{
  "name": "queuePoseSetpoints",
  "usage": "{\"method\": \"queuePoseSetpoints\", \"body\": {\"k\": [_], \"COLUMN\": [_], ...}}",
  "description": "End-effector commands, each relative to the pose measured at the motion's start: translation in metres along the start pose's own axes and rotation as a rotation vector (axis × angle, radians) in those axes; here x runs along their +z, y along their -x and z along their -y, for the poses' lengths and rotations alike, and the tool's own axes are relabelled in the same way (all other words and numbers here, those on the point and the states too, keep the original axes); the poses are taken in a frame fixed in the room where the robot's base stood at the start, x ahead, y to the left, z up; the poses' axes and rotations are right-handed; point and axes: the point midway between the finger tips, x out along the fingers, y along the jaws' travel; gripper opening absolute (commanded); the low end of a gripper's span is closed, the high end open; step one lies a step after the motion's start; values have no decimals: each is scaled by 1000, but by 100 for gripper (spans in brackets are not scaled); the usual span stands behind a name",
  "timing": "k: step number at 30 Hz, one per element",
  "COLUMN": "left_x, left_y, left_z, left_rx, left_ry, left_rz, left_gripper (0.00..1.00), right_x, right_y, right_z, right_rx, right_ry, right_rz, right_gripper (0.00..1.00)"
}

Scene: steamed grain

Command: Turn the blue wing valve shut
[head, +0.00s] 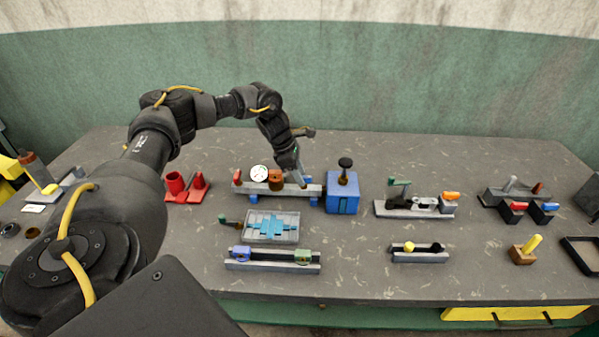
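I cannot single out a blue wing valve for certain. A grey pipe rig (258,188) on blue feet stands at the middle back, with a white dial gauge (259,173), a red part (237,176) and a brown fitting (276,180). A blue box (342,197) with a dark knob (345,163) joins its right end. My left gripper (301,182) points down at the rig between the brown fitting and the blue box. The gripper covers that part of the pipe, and its fingers are too small to tell open from shut. My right gripper is out of view.
In front stand a grey tray (293,238) with a light blue cross shape and a rail (272,266) with blue and green blocks. A lever fixture (415,208) and a block with red and blue ends (510,197) stand right.

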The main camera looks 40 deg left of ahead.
Motion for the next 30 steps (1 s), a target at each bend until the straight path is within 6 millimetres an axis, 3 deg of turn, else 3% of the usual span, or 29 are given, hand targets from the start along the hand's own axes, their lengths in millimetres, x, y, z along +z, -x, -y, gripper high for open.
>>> {"method": "queuePoseSetpoints", "body": {"k": [7,15,30], "left_x": [0,0,0], "left_y": [-1,0,0], "left_z": [0,0,2], "left_rx": [0,0,38], "left_ry": [1,1,93], "left_rz": [0,0,1], "left_gripper": [36,1,0], "right_x": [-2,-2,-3], "right_y": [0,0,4], "right_z": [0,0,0], "right_rx": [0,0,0], "right_ry": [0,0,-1], "right_rz": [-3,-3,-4], "right_gripper": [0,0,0]}}
